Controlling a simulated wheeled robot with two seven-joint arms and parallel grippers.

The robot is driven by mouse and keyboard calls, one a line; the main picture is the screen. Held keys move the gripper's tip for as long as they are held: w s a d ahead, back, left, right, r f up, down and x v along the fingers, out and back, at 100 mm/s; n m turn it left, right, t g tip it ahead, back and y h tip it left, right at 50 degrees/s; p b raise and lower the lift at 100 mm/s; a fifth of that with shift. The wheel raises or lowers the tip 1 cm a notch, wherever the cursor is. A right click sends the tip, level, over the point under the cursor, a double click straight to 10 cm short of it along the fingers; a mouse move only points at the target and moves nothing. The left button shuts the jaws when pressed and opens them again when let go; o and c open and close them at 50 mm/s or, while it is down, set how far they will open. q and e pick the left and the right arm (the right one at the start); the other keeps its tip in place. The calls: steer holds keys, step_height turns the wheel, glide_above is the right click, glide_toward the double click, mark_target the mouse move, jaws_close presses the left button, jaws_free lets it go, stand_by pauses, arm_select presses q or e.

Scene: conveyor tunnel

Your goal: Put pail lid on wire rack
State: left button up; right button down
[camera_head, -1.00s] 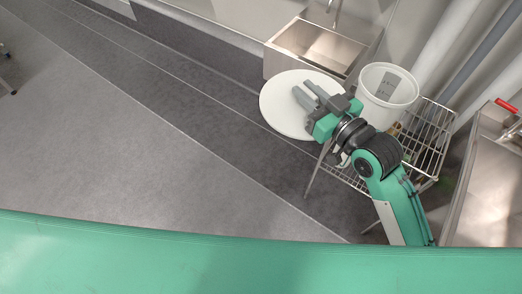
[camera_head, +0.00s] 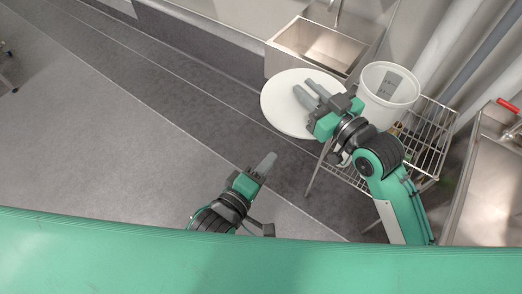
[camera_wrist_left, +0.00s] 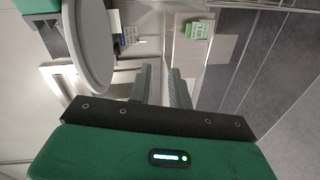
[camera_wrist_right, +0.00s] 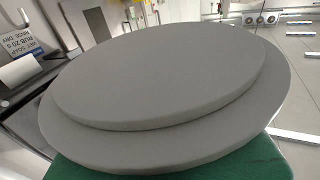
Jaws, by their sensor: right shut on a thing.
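The pail lid (camera_head: 286,110), a flat white disc, is held by my right gripper (camera_head: 309,97) to the left of the pail. My right gripper is shut on the lid. In the right wrist view, the lid (camera_wrist_right: 160,80) looks grey with a raised round step and fills most of the picture, hiding the fingers. The wire rack (camera_head: 431,140) stands at the right, partly hidden behind my right arm. My left gripper (camera_head: 267,163) is empty, low and left of the rack, apart from the lid. In the left wrist view its fingers (camera_wrist_left: 161,85) have a gap between them.
A white pail (camera_head: 386,100) stands at the rack's rear end. A metal sink (camera_head: 318,48) is behind the lid. A steel counter (camera_head: 490,185) with a red-handled item (camera_head: 507,105) is at the right. Pipes run behind the rack.

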arm_select(q)
steer(key=n+t, duration=0.1)
steer(key=n, duration=0.1)
glide_toward(293, 113)
steer(key=s+a+f, duration=0.1)
steer(key=f, duration=0.1)
steer(key=shift+h, duration=0.4)
steer(key=x, duration=1.1)
steer(key=shift+w+r, duration=0.35)
steer(key=shift+w, duration=0.05)
jaws_close()
arm_select(e)
steer(key=c, duration=1.2)
jaws_free()
